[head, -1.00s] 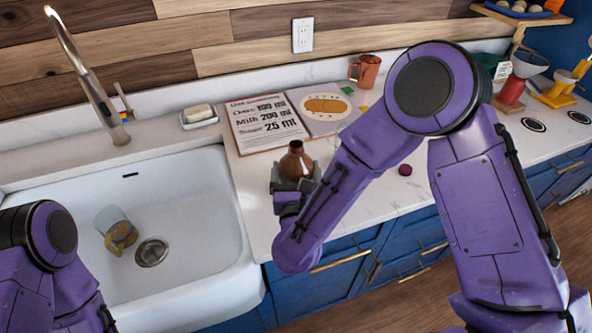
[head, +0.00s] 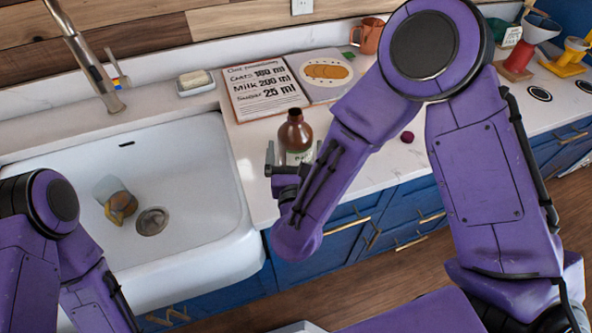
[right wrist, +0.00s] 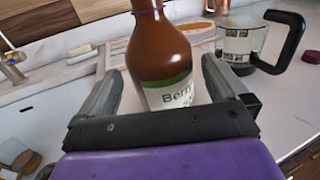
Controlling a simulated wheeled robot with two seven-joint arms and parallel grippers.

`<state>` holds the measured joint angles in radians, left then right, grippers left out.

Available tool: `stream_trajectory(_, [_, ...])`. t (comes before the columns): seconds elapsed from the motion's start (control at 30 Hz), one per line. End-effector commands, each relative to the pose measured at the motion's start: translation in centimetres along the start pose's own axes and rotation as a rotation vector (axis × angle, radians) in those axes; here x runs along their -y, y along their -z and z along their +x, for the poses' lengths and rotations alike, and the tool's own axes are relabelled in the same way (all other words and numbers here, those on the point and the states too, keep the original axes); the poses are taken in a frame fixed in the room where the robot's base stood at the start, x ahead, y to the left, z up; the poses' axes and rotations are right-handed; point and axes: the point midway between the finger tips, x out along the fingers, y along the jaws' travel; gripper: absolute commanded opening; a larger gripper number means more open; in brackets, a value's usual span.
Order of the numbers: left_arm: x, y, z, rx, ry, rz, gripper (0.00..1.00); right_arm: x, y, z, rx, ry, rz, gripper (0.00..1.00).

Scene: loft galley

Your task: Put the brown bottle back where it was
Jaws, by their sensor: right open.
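The brown bottle (head: 296,132), with a white and green label, stands upright on the white counter to the right of the sink. In the right wrist view the bottle (right wrist: 160,52) is between the two grey fingers of my right gripper (right wrist: 158,75). The right gripper (head: 290,163) is open, with a finger on each side of the bottle, low by its label. The bottle's base is hidden in both views. My left arm shows at the lower left of the head view, but its gripper is out of view.
The recipe board (head: 265,91) lies behind the bottle. A copper mug (head: 367,36) stands at the back. A small dark red object (head: 407,137) lies on the counter to the right.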

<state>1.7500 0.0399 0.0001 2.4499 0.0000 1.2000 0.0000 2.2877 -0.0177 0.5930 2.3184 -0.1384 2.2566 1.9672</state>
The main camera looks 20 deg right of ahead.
Motion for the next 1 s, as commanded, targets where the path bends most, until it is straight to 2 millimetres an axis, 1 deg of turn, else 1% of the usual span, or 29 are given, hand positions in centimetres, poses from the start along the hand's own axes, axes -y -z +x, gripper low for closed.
stream_trajectory(0.03, [-0.1, -0.4, 1.0, 0.0, 0.0, 0.0, 0.43, -0.1, 0.5, -1.4, 0.001, -0.007, 0.0, 1.0])
stream_trajectory(0.1, [-0.1, -0.6, 1.5, 0.0, 0.0, 0.0, 0.43, -0.1, 0.5, -3.2, 0.001, -0.006, -0.001, 1.0])
stream_trajectory(0.2, [-0.2, -0.8, 2.0, 0.0, 0.0, 0.0, 0.43, 0.0, 0.4, -5.5, 0.001, -0.006, -0.002, 1.0])
stream_trajectory(0.33, [-0.2, -1.0, 2.4, 0.0, 0.0, 0.0, 0.43, -0.1, 0.2, -7.4, 0.001, -0.003, 0.0, 1.0])
stream_trajectory(0.4, [-0.2, -1.0, 2.4, 0.0, 0.0, 0.0, 0.43, 0.0, 0.1, -7.9, 0.001, -0.001, -0.001, 1.0])
stream_trajectory(0.5, [-0.2, -1.0, 2.4, 0.0, 0.0, 0.0, 0.43, 0.0, 0.0, -8.1, 0.001, -0.001, -0.001, 1.0])
stream_trajectory(1.0, [-0.2, -1.0, 2.4, 0.0, 0.0, 0.0, 0.43, 0.0, 0.0, -8.1, 0.001, 0.0, 0.0, 1.0])
